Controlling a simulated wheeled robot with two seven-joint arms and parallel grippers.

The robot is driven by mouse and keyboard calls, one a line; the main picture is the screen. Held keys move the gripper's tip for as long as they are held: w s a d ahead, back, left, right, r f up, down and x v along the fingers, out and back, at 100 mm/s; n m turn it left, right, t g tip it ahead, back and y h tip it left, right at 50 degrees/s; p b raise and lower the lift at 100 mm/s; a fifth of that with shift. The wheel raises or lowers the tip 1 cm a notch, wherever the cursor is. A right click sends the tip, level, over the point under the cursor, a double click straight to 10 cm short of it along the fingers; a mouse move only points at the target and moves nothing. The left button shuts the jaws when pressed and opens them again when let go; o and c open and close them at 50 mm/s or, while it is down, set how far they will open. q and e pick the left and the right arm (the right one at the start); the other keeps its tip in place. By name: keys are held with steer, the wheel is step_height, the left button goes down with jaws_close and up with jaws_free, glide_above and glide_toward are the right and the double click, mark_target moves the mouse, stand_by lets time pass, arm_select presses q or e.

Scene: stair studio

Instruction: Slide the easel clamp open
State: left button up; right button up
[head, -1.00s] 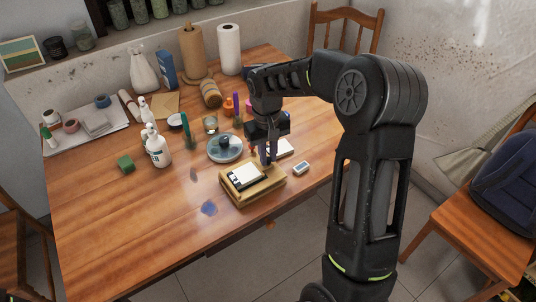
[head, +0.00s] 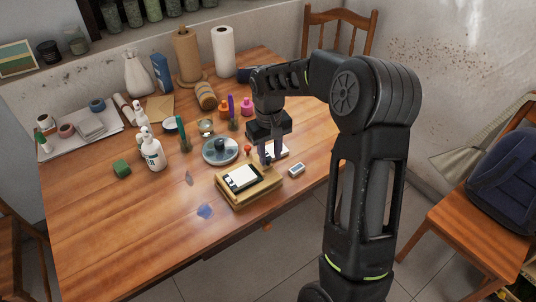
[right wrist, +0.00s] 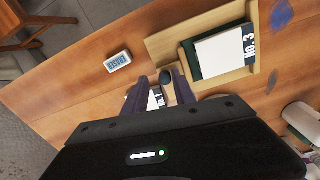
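The small wooden easel (head: 262,196) lies near the table's front edge and holds a white card in a dark frame (head: 241,179). In the right wrist view the easel (right wrist: 210,80) shows the card (right wrist: 220,52), marked "NO. 3". A dark rounded knob (right wrist: 166,77) on a wooden piece, apparently the clamp, sits at the easel's edge. My right gripper (head: 269,162) points down at the easel's back right edge. In the wrist view its fingers (right wrist: 160,92) are apart, with the knob showing in line with the gap. Contact cannot be told. My left gripper is out of view.
A small eraser box (head: 297,169) lies right of the easel. A round blue-grey dish (head: 220,151) stands behind it. The table's front left is mostly clear.

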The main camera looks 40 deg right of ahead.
mark_target(269, 158)
steer(key=shift+o, duration=0.5)
steer(key=shift+a, duration=0.1)
step_height(269, 158, up, 8)
steer(key=shift+a+f, duration=0.1)
stand_by(0.5)
